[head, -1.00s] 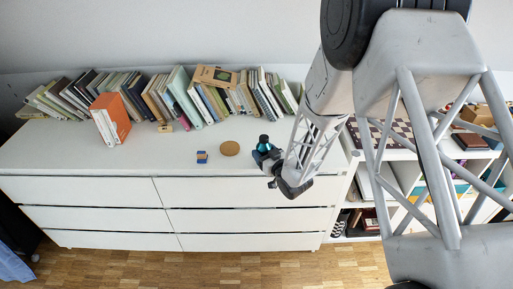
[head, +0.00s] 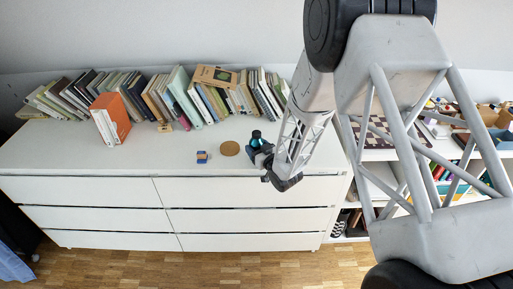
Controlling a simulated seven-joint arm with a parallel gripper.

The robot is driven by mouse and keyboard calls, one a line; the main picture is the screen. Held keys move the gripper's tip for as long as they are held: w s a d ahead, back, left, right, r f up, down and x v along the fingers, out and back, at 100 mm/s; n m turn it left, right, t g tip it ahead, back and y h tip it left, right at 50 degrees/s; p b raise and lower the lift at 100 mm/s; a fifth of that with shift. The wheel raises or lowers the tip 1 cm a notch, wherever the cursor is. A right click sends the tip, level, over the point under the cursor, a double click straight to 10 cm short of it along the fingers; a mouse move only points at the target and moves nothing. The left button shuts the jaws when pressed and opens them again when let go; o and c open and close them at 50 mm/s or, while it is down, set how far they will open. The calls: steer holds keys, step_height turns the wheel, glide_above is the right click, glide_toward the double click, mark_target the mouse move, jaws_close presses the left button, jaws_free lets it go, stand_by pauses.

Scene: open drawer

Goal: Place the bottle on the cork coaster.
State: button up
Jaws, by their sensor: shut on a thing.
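A small dark teal bottle (head: 256,138) is held upright in my gripper (head: 257,147) near the right part of the white dresser top. My gripper is shut on it, and its lower part is mostly hidden by the fingers. The round brown cork coaster (head: 229,148) lies flat on the dresser top just left of the bottle. The bottle and the coaster appear apart in the picture. I cannot tell how high the bottle is above the surface.
A small blue and tan block (head: 202,157) lies left of the coaster on the white dresser (head: 100,160). A long row of leaning books (head: 200,95) stands along the back, with orange books (head: 112,118) at left. A shelf unit with a checkered board stands at right.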

steer(key=shift+f, duration=0.15)
stand_by(0.3)
steer(key=o, duration=1.2)
steer(key=shift+f, duration=0.1)
steer(key=v, duration=0.7)
steer(key=shift+s+d, duration=0.15)
steer(key=shift+s, duration=0.2)
